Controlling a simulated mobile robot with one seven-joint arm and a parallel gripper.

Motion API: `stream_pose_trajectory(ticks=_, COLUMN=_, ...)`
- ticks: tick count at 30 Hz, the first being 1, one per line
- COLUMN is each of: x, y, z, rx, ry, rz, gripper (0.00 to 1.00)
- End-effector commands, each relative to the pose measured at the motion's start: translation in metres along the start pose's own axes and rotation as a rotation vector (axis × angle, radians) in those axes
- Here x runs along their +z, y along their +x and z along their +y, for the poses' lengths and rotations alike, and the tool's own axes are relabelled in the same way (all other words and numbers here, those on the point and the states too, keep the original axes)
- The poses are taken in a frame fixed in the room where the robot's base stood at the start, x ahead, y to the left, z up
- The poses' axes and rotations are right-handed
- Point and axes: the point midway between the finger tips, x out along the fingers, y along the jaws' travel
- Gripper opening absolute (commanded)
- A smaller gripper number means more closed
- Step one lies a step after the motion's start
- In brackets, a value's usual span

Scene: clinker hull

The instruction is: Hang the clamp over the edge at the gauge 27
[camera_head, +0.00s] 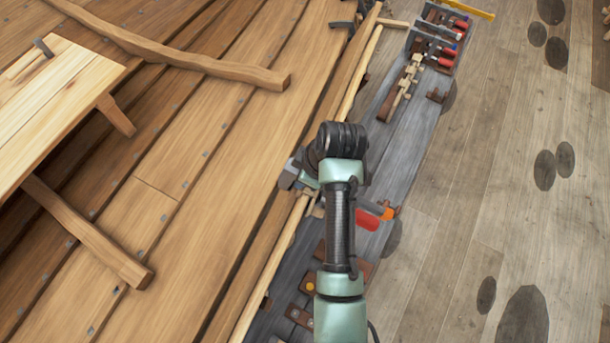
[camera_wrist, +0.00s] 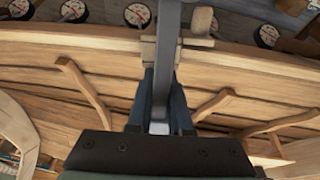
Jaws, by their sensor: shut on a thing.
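In the wrist view my gripper (camera_wrist: 161,108) is shut on the clamp (camera_wrist: 166,62), a grey metal bar with pale wooden blocks near its far end. The blocks overlap the hull's edge (camera_wrist: 85,38) in the picture; I cannot tell whether they touch it. Several round white gauges (camera_wrist: 137,14) line the dark surface beyond the edge, including one right of the clamp (camera_wrist: 266,34). Their numbers are too small to read, so gauge 27 cannot be singled out. In the head view my arm hides most of the gripper and clamp beside the hull's edge (camera_head: 262,262).
A grey bench (camera_head: 411,150) runs along the hull, holding red-handled tools (camera_head: 444,58), wooden pieces (camera_head: 402,85) and a red-and-orange item (camera_head: 368,219). Wooden ribs (camera_head: 190,60) and a pale wooden seat (camera_head: 60,100) lie left. Open plank floor (camera_head: 480,180) lies right.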

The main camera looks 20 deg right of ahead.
Motion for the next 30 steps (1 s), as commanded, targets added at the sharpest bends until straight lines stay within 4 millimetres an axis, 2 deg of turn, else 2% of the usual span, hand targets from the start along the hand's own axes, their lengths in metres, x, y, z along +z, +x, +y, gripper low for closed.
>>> stream_pose_trajectory(ticks=1, x=0.0138, y=0.0254, z=-0.0147, rx=-0.034, ry=0.005, rz=-0.030, gripper=0.00)
stream_pose_trajectory(ticks=19, x=0.0161, y=0.0266, z=-0.0149, rx=-0.034, ry=0.003, rz=-0.030, gripper=0.00)
stream_pose_trajectory(ticks=20, x=0.0163, y=0.0267, z=-0.0149, rx=-0.034, ry=0.003, rz=-0.030, gripper=0.20)
stream_pose_trajectory(ticks=25, x=0.0160, y=0.0270, z=-0.0152, rx=-0.035, ry=0.004, rz=-0.030, gripper=0.51)
stream_pose_trajectory(ticks=26, x=0.0159, y=0.0271, z=-0.0154, rx=-0.035, ry=0.003, rz=-0.030, gripper=0.54)
stream_pose_trajectory(ticks=30, x=0.0155, y=0.0271, z=-0.0159, rx=-0.036, ry=0.002, rz=-0.031, gripper=0.54)
